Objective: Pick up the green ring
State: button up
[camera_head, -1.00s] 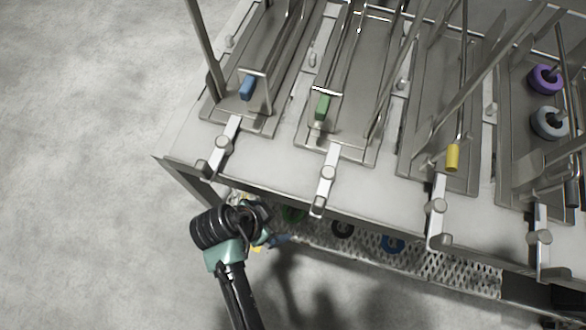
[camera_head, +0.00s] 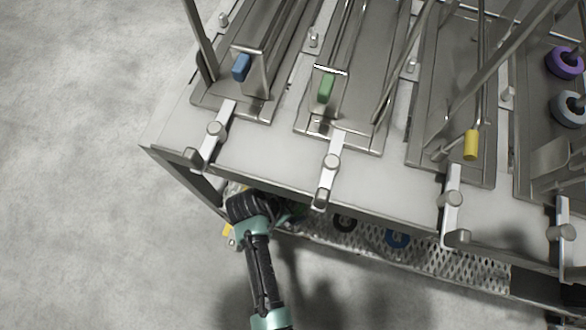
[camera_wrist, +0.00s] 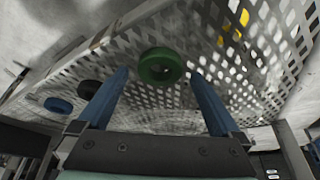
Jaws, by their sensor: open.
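The green ring (camera_wrist: 160,66) lies on a perforated metal shelf (camera_wrist: 205,90) in the wrist view. It shows ahead of my gripper (camera_wrist: 163,85), between and a little beyond the two blue fingers. My gripper is open and empty, with a wide gap between the fingers. I cannot tell whether either finger touches the ring. In the head view my arm (camera_head: 262,265) reaches under the front edge of the machine, and the fingers are mostly hidden. The green ring is nearly all hidden there behind my wrist and the edge.
A black ring (camera_head: 345,222) and a blue ring (camera_head: 397,238) lie on the same shelf to the right of my wrist. A yellow object (camera_wrist: 241,22) shows near the shelf's perforations. The machine's metal front edge (camera_head: 290,196) overhangs the shelf. Open floor (camera_head: 80,240) lies to the left.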

jog(key=shift+x, duration=0.85)
jog(key=c, duration=1.3)
jog(key=shift+o, duration=0.2)
jog(key=shift+r, duration=0.15)
jog(key=shift+r, duration=0.55)
jog(key=p+v, duration=0.1)
jog(key=v, duration=0.1)
jog(key=shift+s+a+r, duration=0.1)
jog(key=shift+a+r, duration=0.05)
jog(key=shift+r, duration=0.05)
jog(key=s+a, duration=1)
jog(key=a, duration=0.3)
jog(key=shift+s+a+p, duration=0.15)
jog(key=shift+s+p, duration=0.05)
jog(key=shift+p, duration=0.25)
